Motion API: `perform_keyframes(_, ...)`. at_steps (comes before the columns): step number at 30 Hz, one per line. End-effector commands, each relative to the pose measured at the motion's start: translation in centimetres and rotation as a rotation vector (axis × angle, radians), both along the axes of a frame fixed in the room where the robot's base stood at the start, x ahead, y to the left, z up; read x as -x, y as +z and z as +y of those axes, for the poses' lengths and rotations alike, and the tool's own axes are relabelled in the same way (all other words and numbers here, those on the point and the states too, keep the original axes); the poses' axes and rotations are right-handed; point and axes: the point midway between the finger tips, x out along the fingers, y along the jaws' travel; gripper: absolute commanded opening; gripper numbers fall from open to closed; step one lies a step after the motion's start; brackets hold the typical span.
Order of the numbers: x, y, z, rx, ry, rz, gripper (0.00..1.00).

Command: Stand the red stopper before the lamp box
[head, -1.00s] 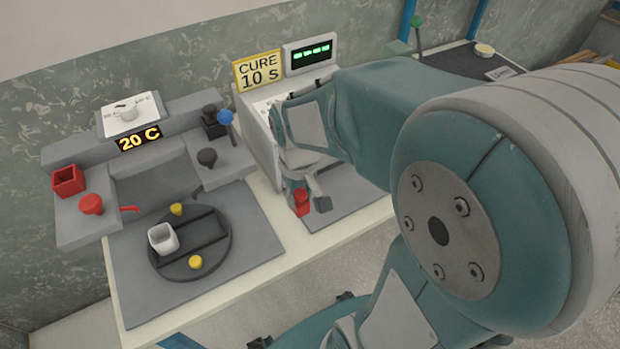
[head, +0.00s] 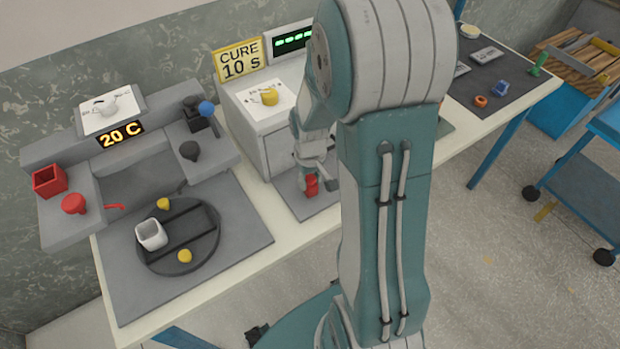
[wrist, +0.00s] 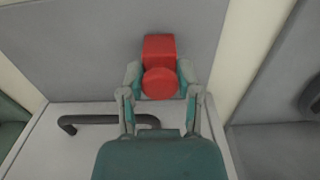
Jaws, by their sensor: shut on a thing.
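My gripper (head: 317,180) is shut on the red stopper (head: 311,187), low over the grey mat in front of the pale box. In the wrist view the gripper's two fingers (wrist: 160,88) clasp the stopper (wrist: 159,50) from both sides; its round end faces the camera. The pale box (head: 265,140) carries the yellow "CURE 10 S" sign (head: 238,61) and looks like the lamp box. A dark handle (wrist: 95,119) on it shows in the wrist view. I cannot tell whether the stopper touches the mat. My arm hides the box's right part.
To the left stand a grey "20 C" station (head: 140,170) and a dark round turntable (head: 205,240) bearing a white cup (head: 151,234). A red open box (head: 49,180) and a red knob (head: 74,203) sit at far left. Small parts lie on the right-hand dark mat (head: 505,95).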

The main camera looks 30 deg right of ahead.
Motion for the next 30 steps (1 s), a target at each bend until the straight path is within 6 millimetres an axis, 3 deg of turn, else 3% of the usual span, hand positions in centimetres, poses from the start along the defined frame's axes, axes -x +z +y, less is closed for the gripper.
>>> perform_keyframes(8, 0.0, -0.2, 0.1, 0.0, 0.0, 0.0, 0.03)
perform_keyframes(9, 0.0, -0.2, 0.1, 0.001, 0.0, -0.001, 0.56)
perform_keyframes(11, 0.0, -0.1, 0.1, 0.001, 0.0, -0.001, 0.77)
perform_keyframes(23, 0.0, 0.0, 0.0, 0.001, 0.0, -0.002, 0.77)
perform_keyframes(30, -0.2, 3.5, 0.0, 0.003, 0.0, -0.008, 0.77)
